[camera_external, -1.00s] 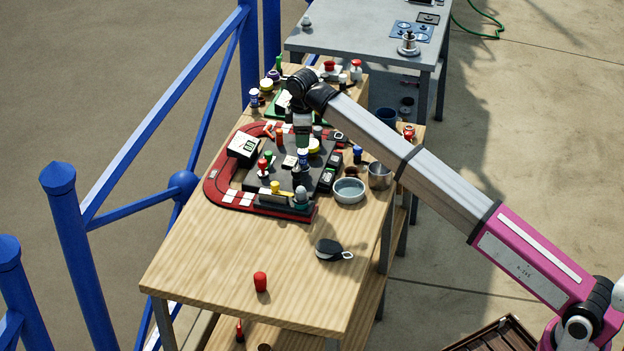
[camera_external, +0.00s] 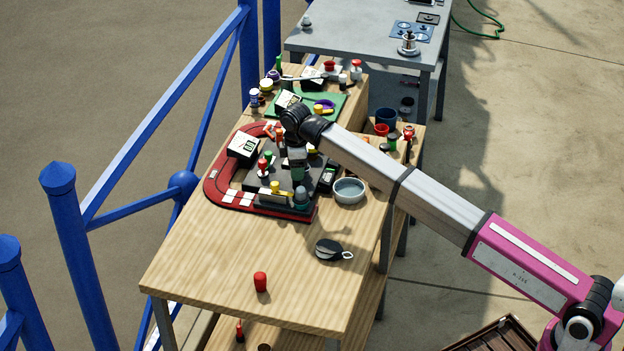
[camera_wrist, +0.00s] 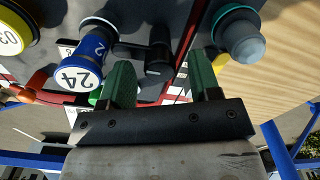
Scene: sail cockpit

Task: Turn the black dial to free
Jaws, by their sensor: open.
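The black dial (camera_wrist: 158,52) shows in the wrist view as a dark knob with a lever-like part, on the grey panel (camera_wrist: 142,12). It lies in the gap between the green fingertips of my gripper (camera_wrist: 161,64), which is open. I cannot tell whether the fingers touch it, and no label for its setting is readable. In the external view my gripper (camera_external: 298,176) points down over the dark panel (camera_external: 262,180); there the arm's end hides the dial.
A blue knob marked 24 (camera_wrist: 82,65) is close left of the fingers; a grey-teal knob (camera_wrist: 239,40) is close right. The table front is mostly clear, with a red piece (camera_external: 260,281) and a black-and-white item (camera_external: 330,249).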

